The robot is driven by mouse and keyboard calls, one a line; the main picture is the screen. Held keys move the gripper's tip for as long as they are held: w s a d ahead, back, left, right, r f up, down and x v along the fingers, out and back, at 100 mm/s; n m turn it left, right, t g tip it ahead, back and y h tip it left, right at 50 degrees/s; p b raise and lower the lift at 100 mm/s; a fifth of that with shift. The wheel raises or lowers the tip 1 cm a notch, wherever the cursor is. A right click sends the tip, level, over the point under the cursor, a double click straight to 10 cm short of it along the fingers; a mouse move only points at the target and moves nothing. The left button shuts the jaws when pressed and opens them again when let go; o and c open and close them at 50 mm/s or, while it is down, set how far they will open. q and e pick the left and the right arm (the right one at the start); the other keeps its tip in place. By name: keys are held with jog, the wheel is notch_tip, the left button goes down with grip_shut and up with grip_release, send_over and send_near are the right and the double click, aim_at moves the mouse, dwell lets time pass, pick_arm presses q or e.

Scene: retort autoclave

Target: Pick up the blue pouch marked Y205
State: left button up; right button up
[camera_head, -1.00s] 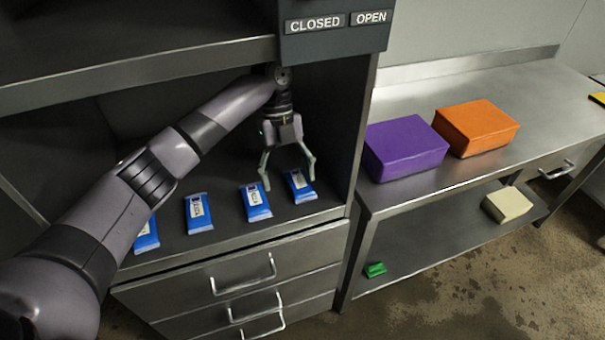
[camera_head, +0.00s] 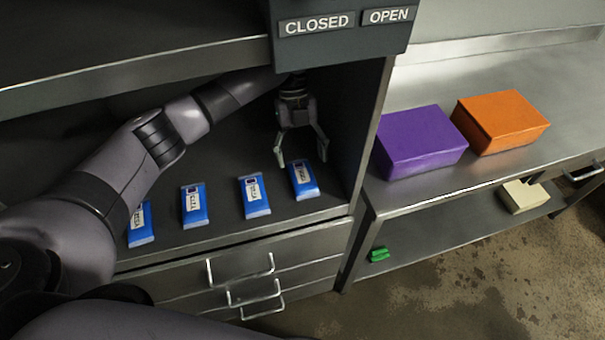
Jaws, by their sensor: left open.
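Several blue pouches with white labels lie in a row on the dark cabinet shelf (camera_head: 225,231). They are the far-left pouch (camera_head: 141,226), partly behind my left arm, a second pouch (camera_head: 194,207), a third pouch (camera_head: 254,196) and the rightmost pouch (camera_head: 304,181). The label print is too small to tell which is Y205. My left gripper (camera_head: 301,158) is open and empty, fingers pointing down. In the picture its fingertips are at the back end of the rightmost pouch, one to each side; I cannot tell their height above the shelf. My right gripper is out of view.
A panel marked CLOSED and OPEN (camera_head: 343,33) hangs above my left gripper. The cabinet's side wall (camera_head: 371,135) stands close to its right. Drawers (camera_head: 240,272) are below. A steel bench (camera_head: 440,185) holds purple (camera_head: 420,142) and orange (camera_head: 501,122) boxes.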

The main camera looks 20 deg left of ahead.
aim_at(302, 175)
pick_arm(q)
jog(key=p+x, duration=0.1)
jog(key=x, duration=0.2)
jog(key=shift+s+f+p, duration=0.2)
jog(key=shift+s+p, duration=0.15)
jog(key=shift+s, duration=0.1)
jog(key=shift+s+f, duration=0.15)
jog(key=shift+f, duration=0.35)
jog(key=shift+c, duration=0.6)
jog(key=c, duration=1.2)
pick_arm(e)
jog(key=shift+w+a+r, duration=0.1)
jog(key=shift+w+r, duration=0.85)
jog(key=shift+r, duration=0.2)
pick_arm(q)
jog(key=shift+o, duration=0.2)
jog(key=shift+r, duration=0.1)
